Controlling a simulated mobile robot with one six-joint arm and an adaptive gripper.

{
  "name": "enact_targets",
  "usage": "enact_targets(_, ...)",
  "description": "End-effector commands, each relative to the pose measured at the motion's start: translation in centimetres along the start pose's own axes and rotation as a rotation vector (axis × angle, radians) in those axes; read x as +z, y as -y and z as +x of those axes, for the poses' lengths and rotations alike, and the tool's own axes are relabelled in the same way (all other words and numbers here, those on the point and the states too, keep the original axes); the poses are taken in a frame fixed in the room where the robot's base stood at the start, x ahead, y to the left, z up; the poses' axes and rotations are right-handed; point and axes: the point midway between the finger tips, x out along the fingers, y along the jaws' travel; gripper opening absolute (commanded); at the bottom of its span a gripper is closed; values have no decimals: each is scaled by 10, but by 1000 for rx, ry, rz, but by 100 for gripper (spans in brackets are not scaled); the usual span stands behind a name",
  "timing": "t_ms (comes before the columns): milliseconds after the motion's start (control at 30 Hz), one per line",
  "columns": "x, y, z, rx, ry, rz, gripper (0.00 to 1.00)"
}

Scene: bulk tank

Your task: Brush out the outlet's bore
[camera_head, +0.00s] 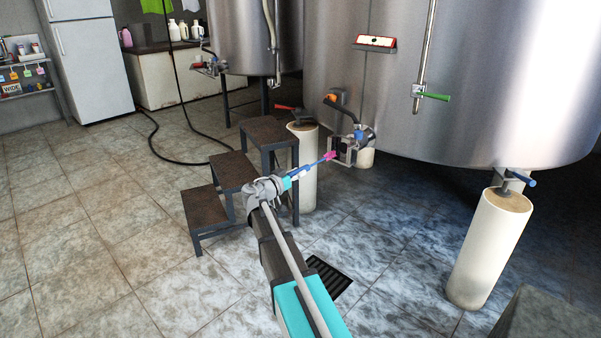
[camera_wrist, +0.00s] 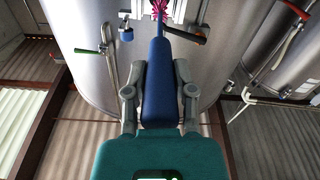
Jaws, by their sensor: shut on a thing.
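My gripper (camera_head: 288,182) is shut on the blue handle of a brush (camera_head: 308,169), which points up and right away from my arm. In the wrist view the blue handle (camera_wrist: 158,82) lies between the two fingers of my gripper (camera_wrist: 160,92), with magenta bristles (camera_wrist: 160,8) at the top edge. The outlet (camera_head: 346,151) is a metal fitting low on the large steel tank, with a squarish frame around it. The pink bristle tip is right at the frame's left side. I cannot tell whether it is in the bore.
Dark-topped steps (camera_head: 236,172) stand left of my gripper. A pale tank leg (camera_head: 303,165) rises behind the brush, another (camera_head: 488,248) at right. A valve with an orange handle (camera_head: 340,107) sits above the outlet. A floor drain (camera_head: 329,278) and open tiles lie below.

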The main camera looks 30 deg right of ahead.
Motion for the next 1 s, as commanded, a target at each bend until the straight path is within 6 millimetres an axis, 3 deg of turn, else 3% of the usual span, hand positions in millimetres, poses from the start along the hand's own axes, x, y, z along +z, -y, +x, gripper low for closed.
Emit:
enact_targets(600, 0, 0, -34, 0, 0, 0, 0)
enact_targets(1000, 0, 0, -36, 1, 0, 0, 0)
